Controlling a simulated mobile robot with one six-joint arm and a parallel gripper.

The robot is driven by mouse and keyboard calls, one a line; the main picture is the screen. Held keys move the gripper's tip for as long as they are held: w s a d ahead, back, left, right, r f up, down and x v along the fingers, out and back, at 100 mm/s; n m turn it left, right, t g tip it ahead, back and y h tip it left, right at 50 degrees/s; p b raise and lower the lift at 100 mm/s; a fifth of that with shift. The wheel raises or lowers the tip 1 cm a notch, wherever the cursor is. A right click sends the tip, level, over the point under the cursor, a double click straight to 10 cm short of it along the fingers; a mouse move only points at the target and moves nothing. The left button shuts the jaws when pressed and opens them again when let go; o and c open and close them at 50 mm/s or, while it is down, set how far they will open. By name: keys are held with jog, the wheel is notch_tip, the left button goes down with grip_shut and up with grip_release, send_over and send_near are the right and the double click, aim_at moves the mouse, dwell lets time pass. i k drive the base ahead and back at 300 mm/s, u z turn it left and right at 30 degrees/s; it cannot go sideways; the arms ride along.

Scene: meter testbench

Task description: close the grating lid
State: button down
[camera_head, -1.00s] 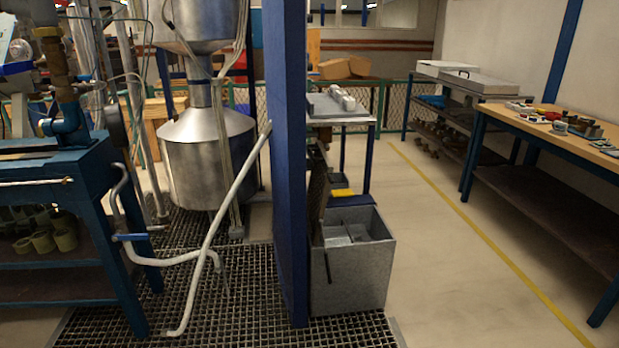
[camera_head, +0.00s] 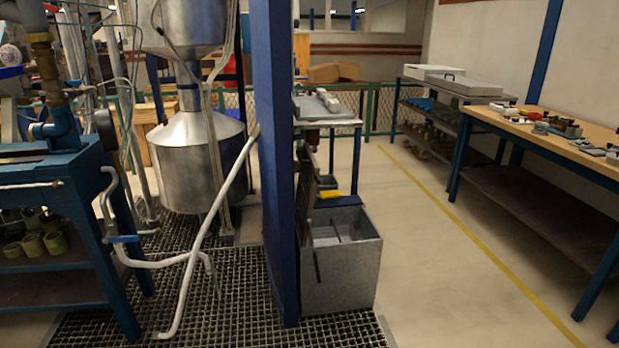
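A grey metal box (camera_head: 352,275) stands on the floor grating just right of a blue post, with its top open. A dark, narrow panel (camera_head: 306,195), which looks like its lid, stands nearly upright at the box's left side, partly hidden by the post. The inside of the box (camera_head: 345,232) shows in part, with a thin dark line across it. My gripper is not in view.
The tall blue post (camera_head: 277,160) blocks the box's left side. A floor grating (camera_head: 235,300) lies in front, crossed by white pipes (camera_head: 205,245). Open floor with a yellow line (camera_head: 470,240) is to the right, then a wooden-topped workbench (camera_head: 560,145).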

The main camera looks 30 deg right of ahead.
aim_at(308, 179)
jog(key=z, duration=0.05)
jog(key=i, duration=1)
jog(key=u, duration=0.05)
